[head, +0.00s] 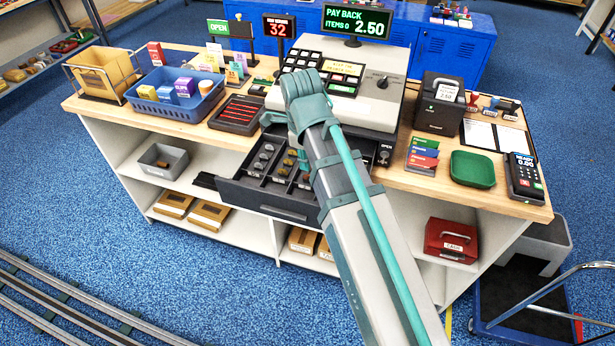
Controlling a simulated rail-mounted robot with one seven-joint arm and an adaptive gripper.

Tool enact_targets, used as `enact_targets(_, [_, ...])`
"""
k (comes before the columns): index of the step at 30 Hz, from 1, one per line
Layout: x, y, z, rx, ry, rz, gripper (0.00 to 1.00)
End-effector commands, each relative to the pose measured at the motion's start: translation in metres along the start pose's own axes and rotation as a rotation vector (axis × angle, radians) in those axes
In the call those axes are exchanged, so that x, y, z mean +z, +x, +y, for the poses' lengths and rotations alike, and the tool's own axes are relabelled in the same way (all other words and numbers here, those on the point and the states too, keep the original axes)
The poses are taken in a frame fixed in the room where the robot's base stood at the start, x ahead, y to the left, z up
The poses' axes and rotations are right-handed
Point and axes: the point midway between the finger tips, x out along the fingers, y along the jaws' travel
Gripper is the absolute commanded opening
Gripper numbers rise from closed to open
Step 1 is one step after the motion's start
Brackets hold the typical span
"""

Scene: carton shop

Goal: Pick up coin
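Coins (289,162) lie in small piles in the compartments of the open black cash drawer (270,208), silver-grey ones on the left and brownish ones beside them. Which single coin the task means cannot be told. The drawer juts out from under the cash register (372,103). My arm reaches up from the bottom of the head view, across the right part of the drawer, and its teal joint stands in front of the register. My gripper's fingers do not show; the arm hides part of the drawer and some coins.
A customer display (356,20) reads PAY BACK 2.50. A green tray (473,168) sits on the counter at right, near a card terminal (524,176). A blue basket (174,104) of goods stands left. Blue floor is open before the counter; a cart (527,300) stands lower right.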

Motion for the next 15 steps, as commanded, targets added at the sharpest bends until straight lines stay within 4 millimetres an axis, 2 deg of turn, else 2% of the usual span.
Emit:
enact_targets(11, [0.0,0.019,0.0,0.002,0.001,0.002,0.16])
enact_targets(15, [0.001,0.032,0.001,0.002,0.001,0.003,0.16])
